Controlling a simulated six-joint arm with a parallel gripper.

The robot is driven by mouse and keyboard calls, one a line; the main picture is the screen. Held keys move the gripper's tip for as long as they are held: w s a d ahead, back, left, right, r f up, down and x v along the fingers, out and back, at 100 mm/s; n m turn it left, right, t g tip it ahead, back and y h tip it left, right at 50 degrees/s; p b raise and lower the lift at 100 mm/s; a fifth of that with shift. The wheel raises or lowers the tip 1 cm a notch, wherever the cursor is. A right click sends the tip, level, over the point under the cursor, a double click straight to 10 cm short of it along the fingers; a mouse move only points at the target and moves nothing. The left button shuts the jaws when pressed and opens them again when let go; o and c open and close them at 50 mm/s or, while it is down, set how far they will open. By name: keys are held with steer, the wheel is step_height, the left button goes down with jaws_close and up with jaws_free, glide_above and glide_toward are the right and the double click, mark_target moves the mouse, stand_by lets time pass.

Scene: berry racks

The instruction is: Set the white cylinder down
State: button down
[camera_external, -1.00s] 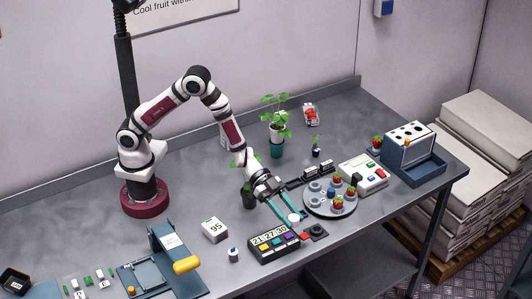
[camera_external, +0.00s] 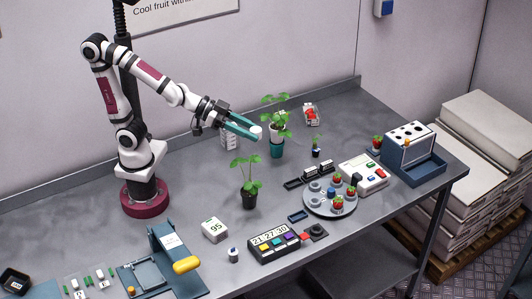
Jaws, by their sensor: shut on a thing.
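The white cylinder (camera_external: 256,131) is small and sits at the tips of my gripper (camera_external: 251,129). My gripper has teal fingers and is shut on the cylinder. It holds the cylinder in the air, in front of the white pot of a strawberry plant on a teal base in the picture. The fingers point to the right and slightly down. The grey table (camera_external: 185,200) lies below, and the cylinder is apart from it.
A potted seedling (camera_external: 249,190) stands below the gripper. The teal-based plant (camera_external: 276,146) is close behind. A round berry rack (camera_external: 318,208), a small blue tray (camera_external: 298,216) and a timer box (camera_external: 272,243) stand at right. Table left of the seedling is clear.

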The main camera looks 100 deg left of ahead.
steer(key=w+d+f+m+h, duration=0.35)
steer(key=w+f, duration=0.55)
steer(key=w, duration=0.3)
steer(key=w+d+f+m+g+h, duration=0.1)
steer(key=d+f+m+h, duration=0.3)
steer(key=f, duration=0.8)
steer(key=shift+w+d+g, duration=0.35)
steer(key=shift+d+g, duration=0.35)
steer(key=shift+d, duration=0.15)
steer(key=shift+f+h, duration=0.1)
steer(key=shift+h, duration=0.15)
glide_above(313, 226)
step_height(313, 226, down, 7)
steer(key=shift+d+r, duration=0.1)
step_height(313, 226, down, 3)
steer(key=shift+w+f, duration=0.1)
steer(key=shift+f, duration=0.25)
